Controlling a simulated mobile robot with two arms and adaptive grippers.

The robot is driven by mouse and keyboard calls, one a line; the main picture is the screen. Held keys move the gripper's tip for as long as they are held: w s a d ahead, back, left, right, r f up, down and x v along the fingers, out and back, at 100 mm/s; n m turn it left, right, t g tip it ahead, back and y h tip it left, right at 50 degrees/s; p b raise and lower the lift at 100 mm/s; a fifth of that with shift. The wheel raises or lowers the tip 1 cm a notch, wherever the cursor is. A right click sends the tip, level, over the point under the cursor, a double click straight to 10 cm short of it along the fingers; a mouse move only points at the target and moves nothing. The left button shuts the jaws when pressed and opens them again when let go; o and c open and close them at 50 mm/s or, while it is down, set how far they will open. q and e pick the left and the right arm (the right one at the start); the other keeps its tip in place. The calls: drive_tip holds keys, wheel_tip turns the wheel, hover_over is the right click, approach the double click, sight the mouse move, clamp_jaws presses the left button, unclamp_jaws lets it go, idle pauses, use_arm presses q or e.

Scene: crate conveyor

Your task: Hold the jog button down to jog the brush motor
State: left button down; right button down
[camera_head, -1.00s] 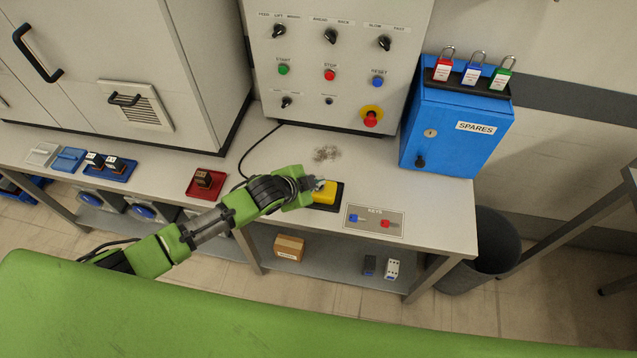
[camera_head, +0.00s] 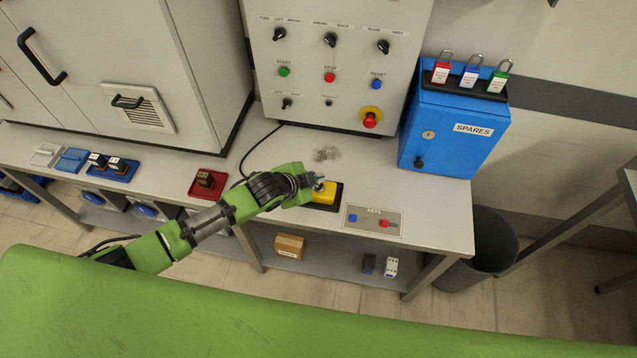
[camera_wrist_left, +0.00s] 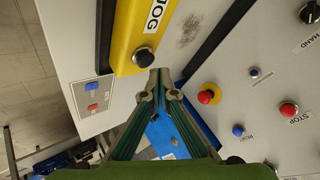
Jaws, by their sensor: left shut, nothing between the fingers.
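The yellow jog box (camera_head: 325,196) lies on a dark base on the bench, left of the KEYS plate. In the left wrist view the box (camera_wrist_left: 132,22) shows the word JOG and a round black jog button (camera_wrist_left: 144,57). My left gripper (camera_head: 319,179) is at the box's far edge in the head view. In the wrist view the gripper (camera_wrist_left: 160,84) is shut and empty, its tips close beside the button in the picture. I cannot tell whether they touch it. My right gripper is not in view.
The control panel (camera_head: 300,109) with knobs and buttons stands behind the box. The blue SPARES cabinet (camera_head: 455,150) with padlocks is to the right. The KEYS plate (camera_head: 372,219) is close by. A red tray (camera_head: 206,185) with a dark part lies left on the bench.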

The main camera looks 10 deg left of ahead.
use_arm(q)
drive_tip(key=shift+r+p, duration=2.45)
drive_tip(key=shift+r, duration=0.15)
drive_tip(key=shift+f, duration=0.1)
